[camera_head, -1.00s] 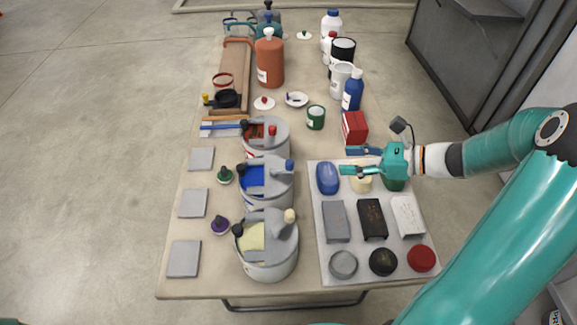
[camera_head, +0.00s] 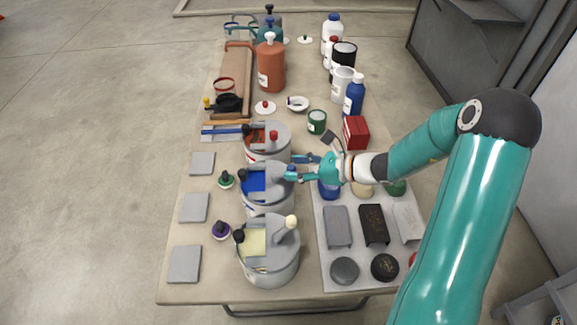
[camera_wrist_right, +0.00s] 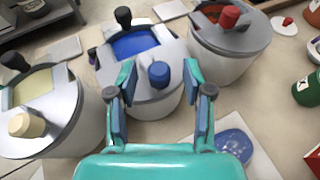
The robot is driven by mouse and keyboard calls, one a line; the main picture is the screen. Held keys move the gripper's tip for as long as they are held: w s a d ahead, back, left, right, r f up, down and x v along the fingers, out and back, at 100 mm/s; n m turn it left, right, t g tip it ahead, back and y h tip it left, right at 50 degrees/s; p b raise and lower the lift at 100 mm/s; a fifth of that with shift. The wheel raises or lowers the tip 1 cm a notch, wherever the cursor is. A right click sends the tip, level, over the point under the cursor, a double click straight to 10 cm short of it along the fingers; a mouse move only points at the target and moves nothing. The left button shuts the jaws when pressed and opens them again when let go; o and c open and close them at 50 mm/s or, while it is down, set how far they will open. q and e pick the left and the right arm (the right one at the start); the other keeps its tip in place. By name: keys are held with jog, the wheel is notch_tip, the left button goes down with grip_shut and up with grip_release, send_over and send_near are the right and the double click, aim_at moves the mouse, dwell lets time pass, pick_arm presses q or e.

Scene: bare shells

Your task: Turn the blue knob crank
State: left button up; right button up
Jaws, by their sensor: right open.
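The blue knob (camera_wrist_right: 159,74) tops the crank on the middle grey pot (camera_wrist_right: 150,108), whose lid opening shows blue. In the head view this pot (camera_head: 265,205) stands between two similar pots, and its knob (camera_head: 290,168) is partly covered by my fingers. My right gripper (camera_head: 293,168) is open, reaching in from the right at the knob. In the right wrist view my gripper (camera_wrist_right: 165,92) has a finger on each side of the knob, with gaps visible. Whether the fingertips are level with the knob is hard to tell. My left gripper is not in view.
The red-knob pot (camera_head: 268,153) stands behind and the cream-knob pot (camera_head: 270,265) in front. A grey board (camera_head: 312,268) with blocks and pucks lies to the right, under my arm. A red box (camera_head: 356,133) and a green can (camera_head: 317,121) stand behind my gripper.

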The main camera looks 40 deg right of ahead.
jog(key=shift+x, duration=1.15)
